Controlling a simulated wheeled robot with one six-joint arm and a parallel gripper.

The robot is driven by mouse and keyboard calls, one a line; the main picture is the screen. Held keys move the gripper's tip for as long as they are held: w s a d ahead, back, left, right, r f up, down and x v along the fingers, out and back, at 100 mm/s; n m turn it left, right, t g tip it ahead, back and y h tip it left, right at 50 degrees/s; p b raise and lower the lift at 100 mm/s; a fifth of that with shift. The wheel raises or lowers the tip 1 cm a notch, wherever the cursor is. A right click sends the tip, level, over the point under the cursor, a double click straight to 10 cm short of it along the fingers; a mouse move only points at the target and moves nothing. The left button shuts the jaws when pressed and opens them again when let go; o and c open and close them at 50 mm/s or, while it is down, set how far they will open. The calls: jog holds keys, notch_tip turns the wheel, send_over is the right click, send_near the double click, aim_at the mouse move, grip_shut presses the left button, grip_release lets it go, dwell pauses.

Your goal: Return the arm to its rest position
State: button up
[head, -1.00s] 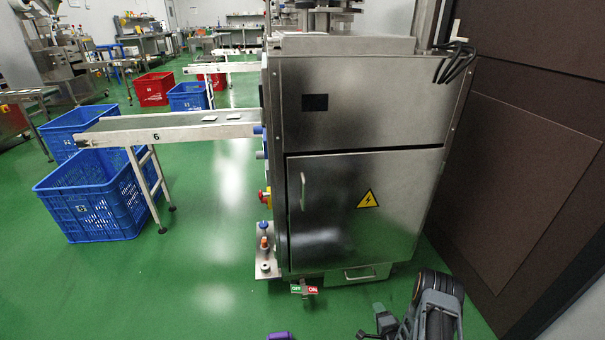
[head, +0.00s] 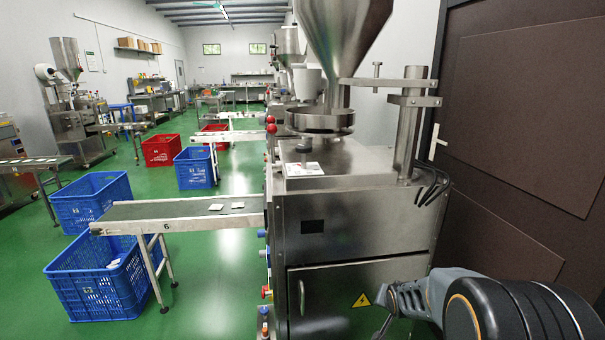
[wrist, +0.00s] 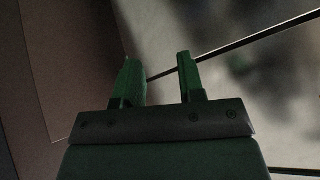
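My gripper (wrist: 158,75) shows in the wrist view with its two green fingers apart and nothing between them. Behind the fingers are a brown panel on the left and a blurred grey metal surface with a dark diagonal line on the right. In the head view my arm is at the lower right, in front of the steel packing machine (head: 350,222). The gripper's fingers cannot be made out there.
A dark brown door (head: 510,130) stands close on the right. A conveyor (head: 190,207) carrying small packets runs left from the machine.

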jog(key=s+a+r+n+g+p, duration=0.2)
jog(key=s+a+r+p, duration=0.2)
jog(key=s+r, duration=0.6)
jog(key=s+a+r+n+g+y+p, duration=0.1)
jog(key=s+a+r+n+g+p, duration=0.1)
jog(key=s+r+p, duration=0.5)
jog(key=s+a+r+n, duration=0.1)
jog(key=s+r, duration=0.3)
jog(key=r, duration=0.3)
jog(key=shift+a+r+p, duration=0.15)
jog(key=shift+a+p, duration=0.25)
